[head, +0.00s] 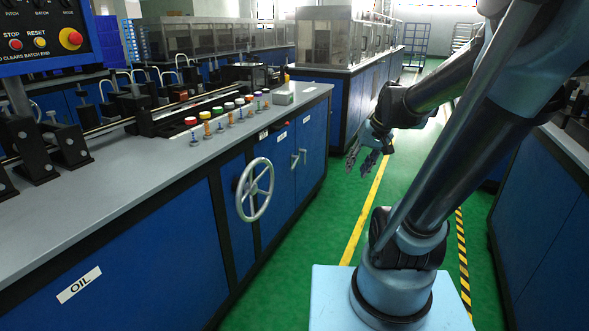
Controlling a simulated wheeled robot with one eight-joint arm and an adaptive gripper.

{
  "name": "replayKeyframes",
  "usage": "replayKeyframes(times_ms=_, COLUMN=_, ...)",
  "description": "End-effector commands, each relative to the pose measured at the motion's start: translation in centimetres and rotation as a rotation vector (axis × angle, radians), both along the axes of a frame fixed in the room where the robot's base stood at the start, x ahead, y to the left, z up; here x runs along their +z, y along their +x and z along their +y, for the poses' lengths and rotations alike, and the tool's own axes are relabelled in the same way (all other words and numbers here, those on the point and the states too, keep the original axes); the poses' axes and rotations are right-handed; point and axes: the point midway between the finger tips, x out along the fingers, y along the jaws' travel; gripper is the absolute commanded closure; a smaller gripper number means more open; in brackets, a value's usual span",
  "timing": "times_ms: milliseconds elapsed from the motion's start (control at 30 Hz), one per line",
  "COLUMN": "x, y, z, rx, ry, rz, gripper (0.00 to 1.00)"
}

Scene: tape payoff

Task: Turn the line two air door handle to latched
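Two small grey door handles sit side by side on the blue cabinet doors below the long bench: a left handle (294,161) and a right handle (303,155). Small white labels are above them, too small to read, so I cannot tell which is the line two air door or the exact angle of each handle. My gripper (359,172) hangs over the aisle to the right of the handles, apart from them, pointing down and left. Its dark fingers look spread, with nothing between them.
A grey handwheel (254,190) sticks out from the bench front, left of the handles. A row of coloured knobs (228,112) lines the bench edge. The green aisle floor (335,200) is clear between the bench and the yellow line. Another cabinet (545,210) stands at right.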

Motion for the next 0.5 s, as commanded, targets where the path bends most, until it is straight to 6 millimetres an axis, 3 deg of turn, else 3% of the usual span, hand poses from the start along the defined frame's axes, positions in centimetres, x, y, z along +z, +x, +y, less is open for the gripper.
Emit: replayKeyframes(times_ms=500, x=1.7, y=14.2, z=4.6, rx=0.038, ry=0.243, rz=-0.041, gripper=0.67)
